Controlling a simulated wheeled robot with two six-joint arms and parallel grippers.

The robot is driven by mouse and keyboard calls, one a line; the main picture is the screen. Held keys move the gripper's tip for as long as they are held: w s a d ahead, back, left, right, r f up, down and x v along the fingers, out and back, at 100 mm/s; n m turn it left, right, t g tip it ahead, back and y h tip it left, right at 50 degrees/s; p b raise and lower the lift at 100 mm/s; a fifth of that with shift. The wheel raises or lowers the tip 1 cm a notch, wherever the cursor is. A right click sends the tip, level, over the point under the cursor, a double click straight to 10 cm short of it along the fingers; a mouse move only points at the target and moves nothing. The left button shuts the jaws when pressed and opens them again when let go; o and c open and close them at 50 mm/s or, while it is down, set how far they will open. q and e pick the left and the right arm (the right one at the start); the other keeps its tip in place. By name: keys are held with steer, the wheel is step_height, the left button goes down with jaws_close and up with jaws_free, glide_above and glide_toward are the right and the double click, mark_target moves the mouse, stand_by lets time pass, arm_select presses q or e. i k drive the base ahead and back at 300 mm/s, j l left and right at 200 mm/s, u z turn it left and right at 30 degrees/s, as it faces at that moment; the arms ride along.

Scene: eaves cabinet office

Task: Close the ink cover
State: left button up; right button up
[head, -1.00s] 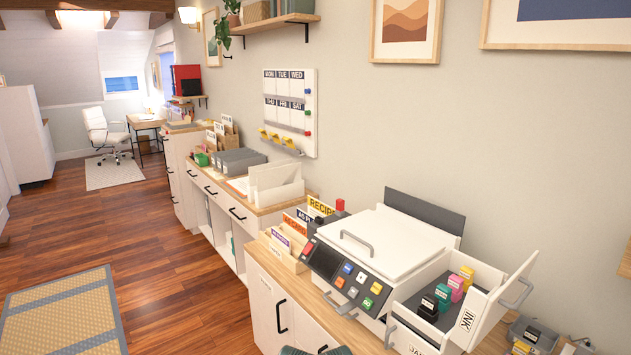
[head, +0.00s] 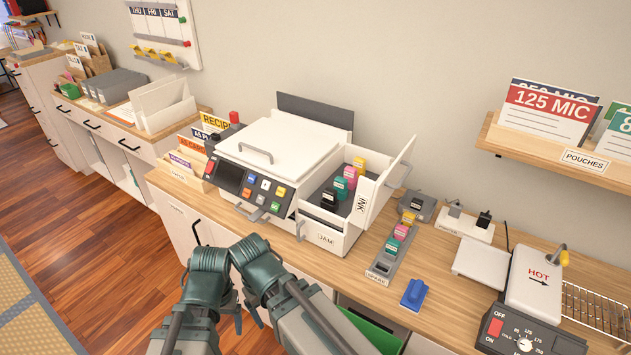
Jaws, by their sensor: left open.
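A grey tray (head: 386,258) of coloured bottles and a blue block (head: 414,294) lie right of the machine. Beyond them stand a white laminator (head: 532,280) and a wire rack (head: 600,310). A pouch shelf (head: 540,149) overhangs the right. Card files (head: 190,155) stand left.

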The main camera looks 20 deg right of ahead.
mark_target(371, 196)
steer(key=z, duration=1.25)
steer(key=k+l, duration=0.15)
steer(key=i+j, duration=0.15)
